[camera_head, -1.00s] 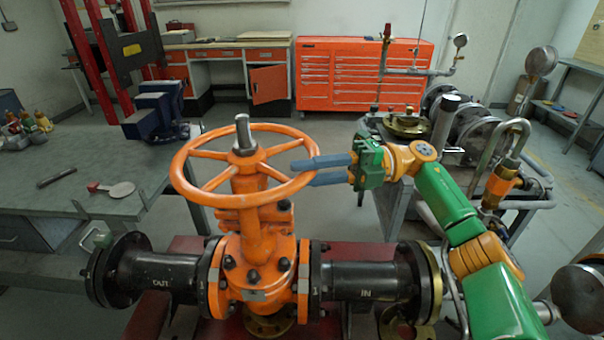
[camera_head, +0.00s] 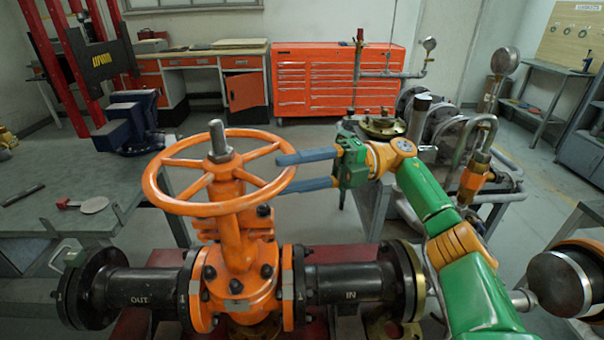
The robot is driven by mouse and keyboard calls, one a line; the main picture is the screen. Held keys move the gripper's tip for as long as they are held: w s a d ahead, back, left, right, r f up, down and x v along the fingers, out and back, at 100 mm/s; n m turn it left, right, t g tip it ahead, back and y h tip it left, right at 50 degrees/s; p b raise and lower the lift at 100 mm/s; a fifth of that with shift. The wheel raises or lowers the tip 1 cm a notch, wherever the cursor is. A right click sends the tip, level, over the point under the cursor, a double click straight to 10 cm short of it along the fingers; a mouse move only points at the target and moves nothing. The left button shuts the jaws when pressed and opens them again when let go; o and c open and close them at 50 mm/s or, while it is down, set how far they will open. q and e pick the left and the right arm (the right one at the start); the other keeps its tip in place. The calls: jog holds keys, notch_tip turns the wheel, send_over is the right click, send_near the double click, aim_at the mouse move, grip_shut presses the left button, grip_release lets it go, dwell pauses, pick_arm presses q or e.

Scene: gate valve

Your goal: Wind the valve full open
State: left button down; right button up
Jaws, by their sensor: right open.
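The orange gate valve (camera_head: 237,250) stands upright in a black pipe run marked OUT on the left and IN on the right. Its orange handwheel (camera_head: 158,200) lies nearly level on top, around a grey threaded stem (camera_head: 219,142). My right gripper (camera_head: 272,177) reaches in from the right with its two blue-grey fingers spread apart. The upper finger is at the right side of the rim and the lower finger is below it. Whether either finger touches the rim cannot be told. My left gripper is not in view.
A grey workbench (camera_head: 40,220) with a blue vise (camera_head: 128,125) stands on the left. A pipe stand with a gauge (camera_head: 430,44) and brass flange (camera_head: 383,125) is behind my right arm. Orange drawer cabinets (camera_head: 335,80) line the back wall.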

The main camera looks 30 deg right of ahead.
jog(key=shift+s+d+f+b, duration=0.1)
jog(key=shift+s+d+b, duration=0.1)
jog(key=shift+d, duration=0.7)
jog(key=shift+s+d+b, duration=0.15)
jog(key=shift+d+b, duration=0.1)
jog(key=shift+d, duration=0.6)
jog(key=shift+s+d+f+b, duration=0.1)
jog(key=shift+s+d+b, duration=0.1)
jog(key=shift+d, duration=0.7)
jog(key=shift+w, duration=0.1)
